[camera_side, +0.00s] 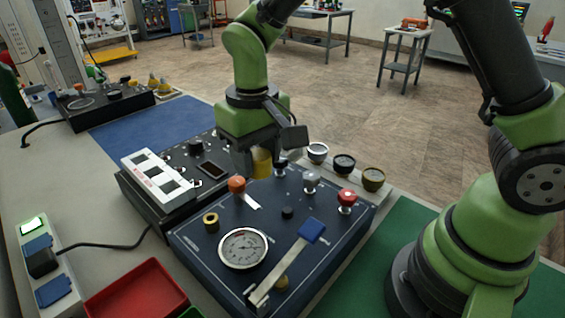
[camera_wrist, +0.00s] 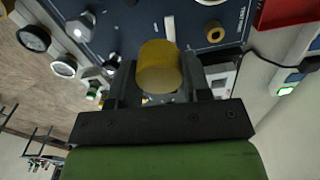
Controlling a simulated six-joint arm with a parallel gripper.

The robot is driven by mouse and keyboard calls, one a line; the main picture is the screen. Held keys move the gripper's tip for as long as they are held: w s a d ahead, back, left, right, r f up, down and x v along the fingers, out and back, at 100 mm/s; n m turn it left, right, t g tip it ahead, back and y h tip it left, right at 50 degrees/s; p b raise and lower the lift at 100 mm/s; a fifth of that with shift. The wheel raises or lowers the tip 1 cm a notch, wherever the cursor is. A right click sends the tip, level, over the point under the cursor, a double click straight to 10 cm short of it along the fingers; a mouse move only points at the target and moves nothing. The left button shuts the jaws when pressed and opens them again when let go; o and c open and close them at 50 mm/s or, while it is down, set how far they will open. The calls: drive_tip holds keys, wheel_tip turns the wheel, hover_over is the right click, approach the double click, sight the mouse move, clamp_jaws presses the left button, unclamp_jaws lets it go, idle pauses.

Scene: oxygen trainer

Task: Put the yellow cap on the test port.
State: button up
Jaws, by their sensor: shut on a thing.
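The yellow cap (camera_side: 262,163) is a plain cylinder held between the fingers of my gripper (camera_side: 252,160), above the back edge of the dark blue panel. In the wrist view the cap (camera_wrist: 159,66) fills the space between the fingertips (camera_wrist: 160,80), and the gripper is shut on it. A brass ring with a dark hole (camera_side: 211,222), seemingly the test port, is on the panel's left side, apart from the cap. It also shows in the wrist view (camera_wrist: 216,34) near partly legible printed lettering.
The panel (camera_side: 190,243) carries a round gauge (camera_side: 243,248), an orange knob (camera_side: 237,185), a red knob (camera_side: 347,198) and a blue-handled lever (camera_side: 285,262). A white-framed box (camera_side: 158,182) stands left of the gripper. Small gauges (camera_side: 344,163) line the back right. A red tray (camera_side: 137,295) lies front left.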

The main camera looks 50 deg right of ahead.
drive_tip(key=w+a+n, duration=0.4)
drive_tip(key=a, duration=0.3)
drive_tip(key=shift+w+a+f, duration=0.15)
drive_tip(key=shift+a+f, duration=0.15)
drive_tip(key=shift+a, duration=0.1)
drive_tip(key=shift+f, duration=2.5)
drive_tip(key=shift+f, duration=0.1)
drive_tip(key=shift+f, duration=2)
drive_tip(key=o, duration=1)
drive_tip(key=shift+c, duration=0.2)
